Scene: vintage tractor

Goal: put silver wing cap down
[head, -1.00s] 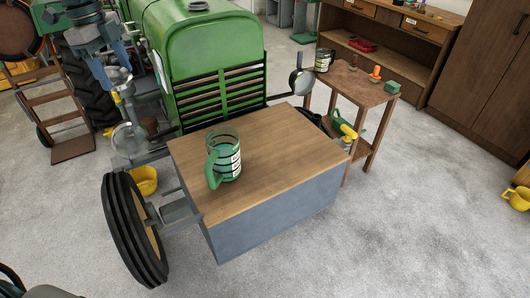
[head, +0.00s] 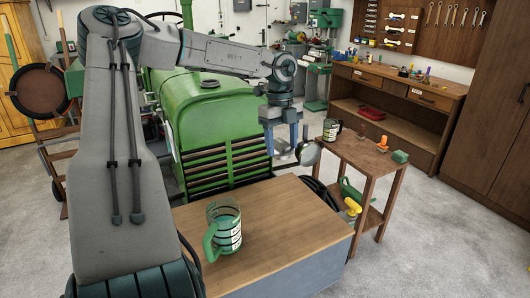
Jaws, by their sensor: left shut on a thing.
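My left gripper (head: 286,154) hangs fingers down in front of the right side of the tractor's green hood (head: 200,110). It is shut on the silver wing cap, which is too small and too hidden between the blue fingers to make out. A dark round filler opening (head: 210,83) shows on top of the hood. A wooden-topped box (head: 290,225) stands in front of the tractor, below and nearer than the gripper. My right gripper is not in view.
A green-handled glass jug (head: 224,230) stands on the box top's left part; its right part is clear. The tractor's round lamp (head: 309,154) is close beside the fingers in the picture.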

